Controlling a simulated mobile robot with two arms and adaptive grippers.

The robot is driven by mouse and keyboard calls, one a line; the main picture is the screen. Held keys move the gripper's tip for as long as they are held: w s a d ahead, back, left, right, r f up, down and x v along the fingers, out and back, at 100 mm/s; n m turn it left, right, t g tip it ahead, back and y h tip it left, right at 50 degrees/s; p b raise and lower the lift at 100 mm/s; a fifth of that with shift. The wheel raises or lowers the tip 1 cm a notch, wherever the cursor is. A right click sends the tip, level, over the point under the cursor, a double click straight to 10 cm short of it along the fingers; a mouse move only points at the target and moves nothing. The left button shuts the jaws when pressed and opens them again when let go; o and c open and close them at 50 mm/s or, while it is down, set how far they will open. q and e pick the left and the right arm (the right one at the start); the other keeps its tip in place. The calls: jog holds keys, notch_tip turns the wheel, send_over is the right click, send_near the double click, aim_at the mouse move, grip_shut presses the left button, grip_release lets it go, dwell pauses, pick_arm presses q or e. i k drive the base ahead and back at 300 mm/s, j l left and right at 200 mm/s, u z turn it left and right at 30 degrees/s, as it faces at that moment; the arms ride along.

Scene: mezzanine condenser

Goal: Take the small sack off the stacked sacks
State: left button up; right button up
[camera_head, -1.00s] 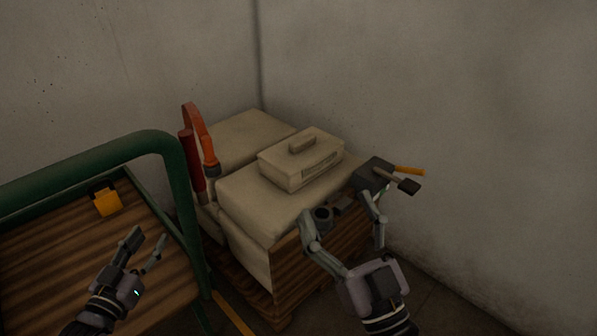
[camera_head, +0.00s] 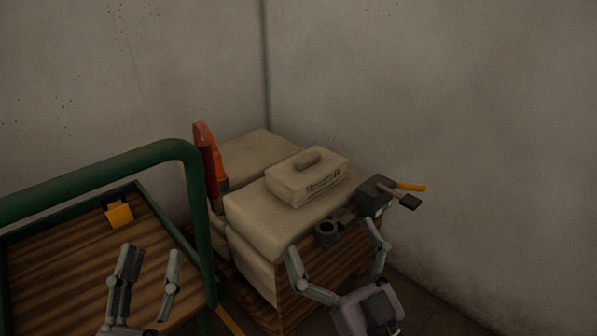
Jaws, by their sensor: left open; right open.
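The small sack (camera_head: 292,184) is a pale beige block with a raised grip on top and dark print on its front side. It lies on the stacked sacks (camera_head: 257,214), which are larger, beige and piled in the corner. My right gripper (camera_head: 334,240) is open and empty, in front of the stack and nearer to me than the small sack, apart from it in the picture. My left gripper (camera_head: 152,254) is open and empty over the wooden cart deck, well left of the sacks. The small sack is fully in view.
A green-railed cart (camera_head: 150,155) with an orange-yellow item (camera_head: 118,213) stands at left. A red-orange tool (camera_head: 209,165) stands between cart and sacks. A dark roll (camera_head: 327,233) and a dark box (camera_head: 374,193) with an orange-handled tool (camera_head: 411,187) sit right of the sacks. Walls close the back.

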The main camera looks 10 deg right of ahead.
aim_at(297, 180)
jog(key=i+l+u, duration=0.25)
jog(key=u, duration=0.2)
jog(key=i+l+u, duration=0.15)
jog(key=l+u, duration=0.3)
jog(key=i+l, duration=0.35)
jog(key=l, duration=0.25)
